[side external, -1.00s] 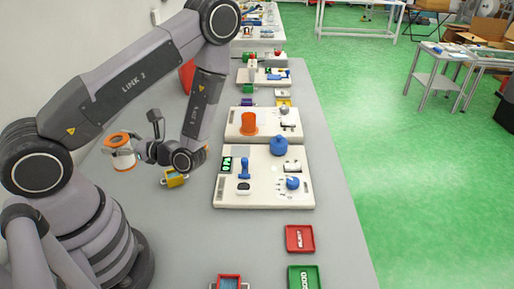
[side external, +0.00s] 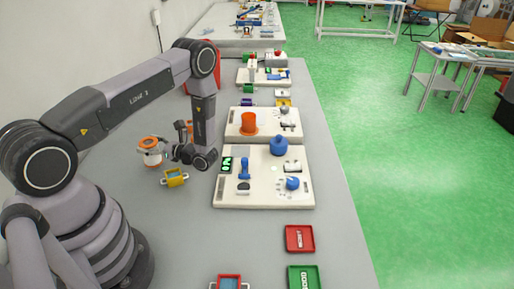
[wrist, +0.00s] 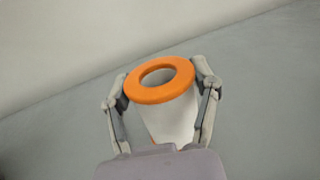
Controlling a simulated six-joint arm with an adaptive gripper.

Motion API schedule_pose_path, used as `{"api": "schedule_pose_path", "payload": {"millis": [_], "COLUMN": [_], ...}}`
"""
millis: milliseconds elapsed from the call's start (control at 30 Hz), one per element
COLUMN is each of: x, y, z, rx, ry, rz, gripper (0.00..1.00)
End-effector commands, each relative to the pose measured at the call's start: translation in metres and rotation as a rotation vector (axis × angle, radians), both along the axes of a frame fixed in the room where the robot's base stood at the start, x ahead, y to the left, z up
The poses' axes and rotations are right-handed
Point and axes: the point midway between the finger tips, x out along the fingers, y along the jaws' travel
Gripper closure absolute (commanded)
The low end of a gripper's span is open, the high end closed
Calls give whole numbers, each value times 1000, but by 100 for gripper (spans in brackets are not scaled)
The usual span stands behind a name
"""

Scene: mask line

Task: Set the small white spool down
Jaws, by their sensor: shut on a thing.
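The small white spool (side external: 151,156) has an orange flange on top and a white body. In the side view it is at the left of the grey table, upright or nearly so, low over the surface; I cannot tell whether its base touches. My gripper (side external: 167,150) reaches it from the right and is shut on it. In the wrist view the spool's white body (wrist: 174,120) sits between the two fingers, with its orange ring on the far side. Its lower end is hidden by my gripper's palm.
A small yellow tray (side external: 175,179) stands just in front of the spool. White boards (side external: 225,195) with blue and orange parts line the table to the right. A red tray (side external: 290,247) and a green tray (side external: 292,284) lie near the front. Bare table (side external: 180,235) lies between.

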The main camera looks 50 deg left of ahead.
Motion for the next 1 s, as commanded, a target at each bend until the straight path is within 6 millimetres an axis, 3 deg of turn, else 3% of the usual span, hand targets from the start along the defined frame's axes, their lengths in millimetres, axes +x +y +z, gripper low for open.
{"api": "schedule_pose_path", "payload": {"millis": [133, 533, 567, 600, 767, 1000], "x": [-1, 0, 0, 0, 0, -1], "y": [-1, -1, -1, -1, -1, -1], "z": [-18, -23, -24, -23, -23, -23], "rx": [0, -1, -1, -1, -2, -2], "ry": [1, 0, 0, 0, -1, 0], "rz": [0, 0, 0, 0, 0, 0], "gripper": [80, 80, 38, 33, 13, 13]}}
